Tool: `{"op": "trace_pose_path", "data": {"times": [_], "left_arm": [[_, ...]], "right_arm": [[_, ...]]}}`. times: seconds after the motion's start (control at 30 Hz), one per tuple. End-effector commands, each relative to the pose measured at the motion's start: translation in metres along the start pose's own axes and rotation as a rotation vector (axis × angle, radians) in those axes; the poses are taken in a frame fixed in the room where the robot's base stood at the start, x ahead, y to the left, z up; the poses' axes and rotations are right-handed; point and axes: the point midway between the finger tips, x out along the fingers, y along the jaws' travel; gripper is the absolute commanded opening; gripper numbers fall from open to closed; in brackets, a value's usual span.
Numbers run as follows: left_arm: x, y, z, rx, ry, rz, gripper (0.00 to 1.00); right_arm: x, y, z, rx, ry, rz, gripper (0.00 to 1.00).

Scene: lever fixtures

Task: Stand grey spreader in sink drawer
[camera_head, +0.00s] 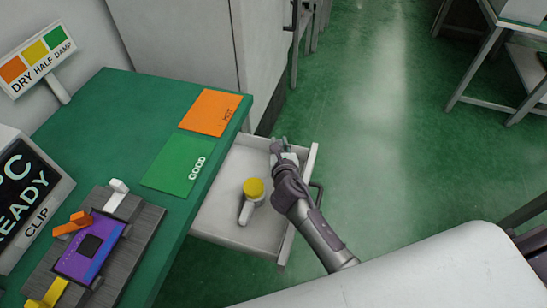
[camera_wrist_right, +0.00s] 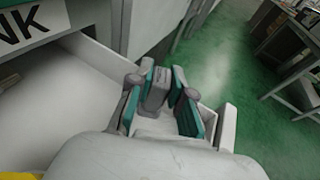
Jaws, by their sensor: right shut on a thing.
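The sink drawer (camera_head: 225,222) is pulled open beside the green bench; in the right wrist view its white floor (camera_wrist_right: 40,115) and a label ending in "NK" show. My right gripper (camera_head: 279,146) is over the far right part of the drawer. In the right wrist view the gripper (camera_wrist_right: 165,88) is shut on a grey block-like piece, seemingly the grey spreader (camera_wrist_right: 156,88), held between the teal pads. I cannot tell whether the piece touches the drawer floor. My left gripper is not in view.
A yellow-topped grey tool (camera_head: 253,188) is in the drawer, left of my right arm. The bench (camera_head: 115,95) bears an orange "HOT" mat (camera_head: 209,111), a green "GOOD" mat (camera_head: 176,165) and a clip fixture with a purple board (camera_head: 88,248). Open floor (camera_head: 385,150) lies right of the drawer.

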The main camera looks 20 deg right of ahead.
Motion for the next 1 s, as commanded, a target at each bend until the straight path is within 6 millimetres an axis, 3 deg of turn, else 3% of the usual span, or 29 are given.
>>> {"op": "trace_pose_path", "data": {"times": [0.23,0.5,0.87,0.9,1.0], "left_arm": [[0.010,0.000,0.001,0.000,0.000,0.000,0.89],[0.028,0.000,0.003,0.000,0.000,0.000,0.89],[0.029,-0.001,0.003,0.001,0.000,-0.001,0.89],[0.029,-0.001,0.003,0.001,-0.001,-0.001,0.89],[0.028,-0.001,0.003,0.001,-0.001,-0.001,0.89]], "right_arm": [[0.012,0.012,-0.011,-0.001,0.000,-0.002,0.00],[0.022,0.012,-0.046,0.001,0.001,0.000,0.00],[0.023,0.012,-0.048,-0.002,0.000,0.000,0.00],[0.023,0.012,-0.048,-0.002,0.001,0.000,0.21],[0.023,0.012,-0.047,-0.001,0.001,0.000,0.30]]}}
